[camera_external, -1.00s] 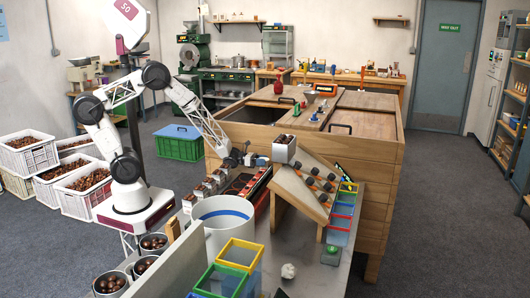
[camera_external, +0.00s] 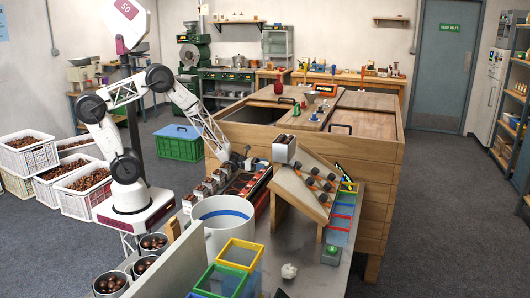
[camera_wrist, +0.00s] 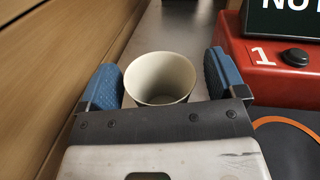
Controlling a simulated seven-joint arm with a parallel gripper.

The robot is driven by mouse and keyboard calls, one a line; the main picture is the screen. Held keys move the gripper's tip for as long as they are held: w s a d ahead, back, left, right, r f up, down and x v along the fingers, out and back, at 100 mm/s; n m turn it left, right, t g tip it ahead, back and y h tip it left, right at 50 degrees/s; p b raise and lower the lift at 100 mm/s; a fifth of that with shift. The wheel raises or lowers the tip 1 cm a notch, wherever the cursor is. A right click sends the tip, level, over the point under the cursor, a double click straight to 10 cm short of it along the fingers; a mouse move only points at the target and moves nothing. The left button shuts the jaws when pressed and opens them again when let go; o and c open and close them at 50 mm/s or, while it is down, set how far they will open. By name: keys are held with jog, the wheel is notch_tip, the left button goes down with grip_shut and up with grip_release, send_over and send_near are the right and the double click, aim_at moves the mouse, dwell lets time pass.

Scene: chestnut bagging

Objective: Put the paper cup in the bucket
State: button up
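The pale paper cup (camera_wrist: 160,82) stands upright and empty in the wrist view. My gripper (camera_wrist: 165,80) is open, with its blue-padded fingers on either side of the cup. A narrow gap shows at the right finger; whether the left finger touches the cup is hard to tell. In the external view my gripper (camera_external: 238,163) is low at the far end of the steel table, beside the wooden bin, and the cup is not clearly visible there. The white bucket (camera_external: 214,243) with a blue band inside stands nearer the camera on the table.
The wooden bin wall (camera_wrist: 50,50) runs close along the left in the wrist view. A red box (camera_wrist: 258,75) with a black button and a dark sign is close on the right. A tilted wooden rack (camera_external: 296,190) and coloured open boxes (camera_external: 240,253) share the table.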

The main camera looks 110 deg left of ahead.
dwell(0.6)
jog(key=shift+s+d, duration=0.25)
jog(key=shift+s, duration=1.7)
jog(key=shift+s+d, duration=0.2)
jog(key=shift+s, duration=1.7)
jog(key=shift+o, duration=0.4)
jog(key=shift+r, duration=0.1)
